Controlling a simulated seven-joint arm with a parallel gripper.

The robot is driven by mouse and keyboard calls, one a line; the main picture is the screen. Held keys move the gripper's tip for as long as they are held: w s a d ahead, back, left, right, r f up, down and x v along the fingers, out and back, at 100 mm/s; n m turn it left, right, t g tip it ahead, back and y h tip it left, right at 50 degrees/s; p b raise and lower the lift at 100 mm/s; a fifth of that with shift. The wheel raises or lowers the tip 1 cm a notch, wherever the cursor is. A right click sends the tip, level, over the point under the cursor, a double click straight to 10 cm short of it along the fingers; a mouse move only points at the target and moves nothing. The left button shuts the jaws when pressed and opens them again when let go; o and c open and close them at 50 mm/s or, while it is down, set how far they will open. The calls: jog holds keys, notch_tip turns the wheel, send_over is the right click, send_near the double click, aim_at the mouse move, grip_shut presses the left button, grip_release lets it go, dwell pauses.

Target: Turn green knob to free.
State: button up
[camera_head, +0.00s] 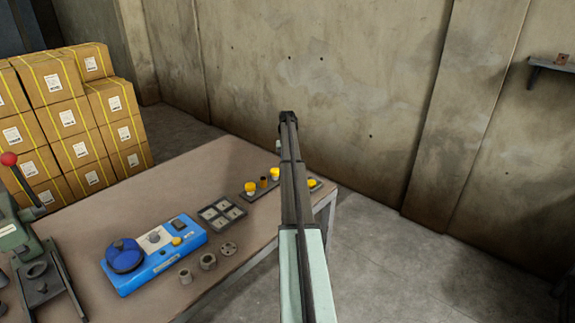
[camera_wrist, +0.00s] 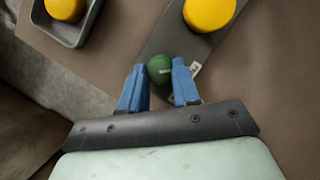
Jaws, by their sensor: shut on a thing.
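A small white label (camera_wrist: 195,69) with dark marking lies beside the right finger. Its writing is too small to read. In the head view my arm covers the green knob.
A large yellow knob (camera_wrist: 209,11) sits on the same panel; another yellow piece (camera_wrist: 65,9) sits in a grey tray at upper left. On the table (camera_head: 190,165) stand a blue device (camera_head: 165,258), a tray of square parts (camera_head: 222,213) and loose metal rings (camera_head: 208,262). Stacked boxes (camera_head: 68,120) stand behind.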

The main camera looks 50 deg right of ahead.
jog(key=shift+n, duration=0.4)
jog(key=o, duration=1.1)
jog(key=shift+c, duration=0.2)
jog(key=shift+m, duration=0.3)
